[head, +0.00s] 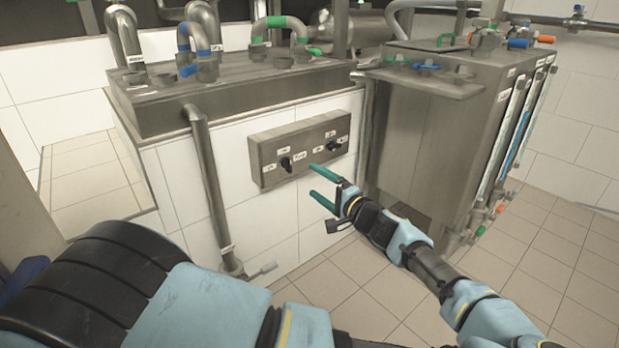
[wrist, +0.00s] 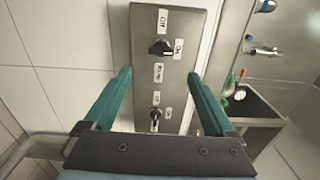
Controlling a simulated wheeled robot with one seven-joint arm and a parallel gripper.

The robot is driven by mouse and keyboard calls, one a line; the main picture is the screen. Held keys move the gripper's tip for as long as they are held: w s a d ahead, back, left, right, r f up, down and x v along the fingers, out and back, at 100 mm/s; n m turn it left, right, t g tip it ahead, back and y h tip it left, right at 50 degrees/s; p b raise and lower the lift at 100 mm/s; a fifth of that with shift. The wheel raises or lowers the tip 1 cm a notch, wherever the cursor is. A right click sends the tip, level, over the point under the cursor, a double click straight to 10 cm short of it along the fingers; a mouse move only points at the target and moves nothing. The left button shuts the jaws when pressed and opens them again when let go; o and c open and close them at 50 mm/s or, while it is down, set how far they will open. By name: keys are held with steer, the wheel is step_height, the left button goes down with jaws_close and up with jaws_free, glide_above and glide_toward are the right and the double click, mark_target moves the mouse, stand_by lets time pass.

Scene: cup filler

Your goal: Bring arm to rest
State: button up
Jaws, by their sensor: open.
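My gripper (head: 322,187) has two green fingers that are apart with nothing between them. In the head view it is in front of the metal control panel (head: 262,155), just below its right half. In the wrist view my gripper (wrist: 160,95) frames the same panel (wrist: 182,98), with a finger on each side. The panel carries two black knobs, one (head: 286,163) at left and one (head: 333,144) at right, with small white labels. In the wrist view one knob (wrist: 160,47) lies beyond the fingertips and the other (wrist: 155,114) lies between the fingers. I cannot tell the gap to the panel.
A large metal tank (head: 440,125) with coloured valves stands to the right of the panel. A vertical pipe (head: 208,185) runs down the tiled wall at left. A metal trough (head: 245,80) with pipes sits above. Tiled floor (head: 345,285) is open below.

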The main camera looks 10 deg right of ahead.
steer(key=shift+s, duration=0.1)
steer(key=a+f+n+g+y, duration=0.2)
steer(key=a+f+g, duration=0.15)
steer(key=a, duration=0.45)
steer(key=a+f+n+g+y, duration=0.1)
steer(key=a+f+n+g, duration=0.15)
steer(key=a+g, duration=0.4)
steer(key=s+a+f+n+g+h, duration=0.35)
steer(key=s+a+g, duration=0.25)
steer(key=s+a, duration=0.3)
steer(key=s+r+n+h+p, duration=0.1)
steer(key=r+h+p, duration=0.1)
steer(key=r+p, duration=0.6)
steer(key=s+a+r+n+h+p, duration=0.1)
steer(key=r+h+p, duration=0.2)
steer(key=r+p, duration=0.6)
steer(key=s+a+r+n+t+h+p, duration=0.1)
steer(key=r+p, duration=0.8)
steer(key=r, duration=1.9)
steer(key=shift+s+a+r+n+h, duration=0.2)
steer(key=shift+n+h, duration=0.3)
steer(key=shift+h, duration=0.15)
